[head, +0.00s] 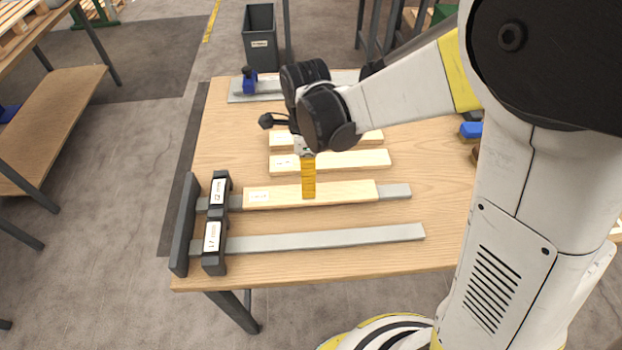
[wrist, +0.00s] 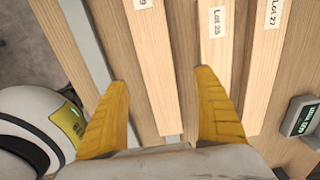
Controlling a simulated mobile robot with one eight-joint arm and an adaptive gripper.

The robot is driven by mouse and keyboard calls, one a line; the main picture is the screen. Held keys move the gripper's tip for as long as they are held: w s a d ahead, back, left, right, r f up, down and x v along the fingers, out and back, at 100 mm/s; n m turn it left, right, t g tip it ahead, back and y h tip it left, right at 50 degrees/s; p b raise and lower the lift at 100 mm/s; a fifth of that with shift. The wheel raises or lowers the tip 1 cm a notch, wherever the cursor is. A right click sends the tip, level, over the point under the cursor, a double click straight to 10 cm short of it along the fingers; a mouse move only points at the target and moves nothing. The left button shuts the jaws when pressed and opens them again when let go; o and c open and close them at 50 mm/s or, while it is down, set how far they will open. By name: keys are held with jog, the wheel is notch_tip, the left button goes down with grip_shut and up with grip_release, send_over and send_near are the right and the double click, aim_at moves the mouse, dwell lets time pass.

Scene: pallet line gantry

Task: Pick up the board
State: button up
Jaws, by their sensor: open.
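A pale wooden board (head: 350,191) with a white label lies along a grey metal rail (head: 395,190) on the table. The same board (wrist: 150,70) runs between my fingers in the wrist view; its label ends in 9. My gripper (head: 308,180) points down at the board's middle, its yellow fingers open. In the wrist view my gripper (wrist: 162,78) has one finger on each side of the board, with no visible grip. Two more labelled boards lie behind: Lot 25 (wrist: 195,45) and Lot 27 (wrist: 258,60). The far finger's lower end is hidden in the head view.
A second bare rail (head: 330,239) lies nearer the table's front edge. Black labelled blocks (head: 217,195) stand at the rails' left end. A blue clamp-like tool (head: 250,80) sits at the back left. A small device with a lit display (wrist: 302,118) shows at right in the wrist view.

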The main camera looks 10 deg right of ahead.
jog(key=f+b, duration=0.1)
jog(key=f, duration=0.1)
jog(key=f+b, duration=0.1)
jog(key=f, duration=0.2)
jog(key=f+b, duration=0.1)
jog(key=f, duration=0.1)
jog(key=shift+s+d+f, duration=0.15)
jog(key=shift+s+d, duration=0.1)
jog(key=shift+d, duration=0.1)
jog(key=shift+c, duration=0.3)
jog(key=c, duration=1.4)
jog(key=shift+r, duration=0.2)
